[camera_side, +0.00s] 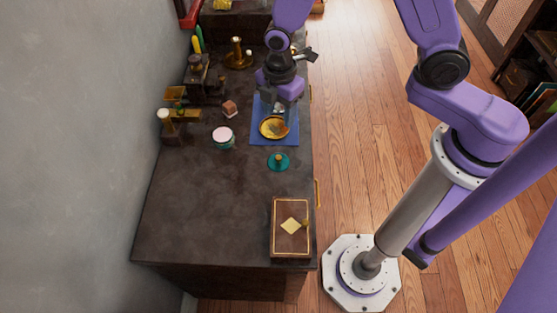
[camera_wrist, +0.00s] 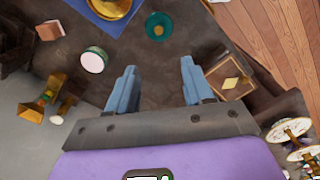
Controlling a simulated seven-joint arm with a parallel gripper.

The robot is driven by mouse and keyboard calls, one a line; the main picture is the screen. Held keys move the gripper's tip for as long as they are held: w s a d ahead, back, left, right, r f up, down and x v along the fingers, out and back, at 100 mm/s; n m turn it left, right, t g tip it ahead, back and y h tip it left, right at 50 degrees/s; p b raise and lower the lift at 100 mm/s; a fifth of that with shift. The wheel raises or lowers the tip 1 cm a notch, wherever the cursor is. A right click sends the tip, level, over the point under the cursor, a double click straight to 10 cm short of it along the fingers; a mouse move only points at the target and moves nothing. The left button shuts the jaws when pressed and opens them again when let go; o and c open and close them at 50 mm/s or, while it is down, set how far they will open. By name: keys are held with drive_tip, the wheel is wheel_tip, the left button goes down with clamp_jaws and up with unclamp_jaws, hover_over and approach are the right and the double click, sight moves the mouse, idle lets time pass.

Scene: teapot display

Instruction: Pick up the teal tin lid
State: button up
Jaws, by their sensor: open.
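The teal tin lid (camera_side: 278,161) lies on the dark counter, just in front of the blue mat in the side view. It is round with a small gold-brown knob. In the wrist view the lid (camera_wrist: 158,26) shows near the top, beyond the gap between my fingers. My gripper (camera_side: 272,110) is over the blue mat in the side view, apart from the lid. In the wrist view my gripper (camera_wrist: 157,68) is open, with nothing between its two blue-grey fingers. The exact height above the counter is hard to tell.
A golden dish (camera_side: 273,127) sits on the blue mat (camera_side: 259,140). A round tin with a pale pink top (camera_side: 223,137) stands left of the lid. A brown box with a gold diamond (camera_side: 291,240) lies nearer the front. The counter's left front is bare.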

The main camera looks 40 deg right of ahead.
hover_over(279, 157)
wheel_tip(279, 157, down, 11)
drive_tip(key=shift+s+r, duration=0.1)
drive_tip(key=shift+s, duration=0.05)
drive_tip(key=shift+f, duration=3.3)
clamp_jaws()
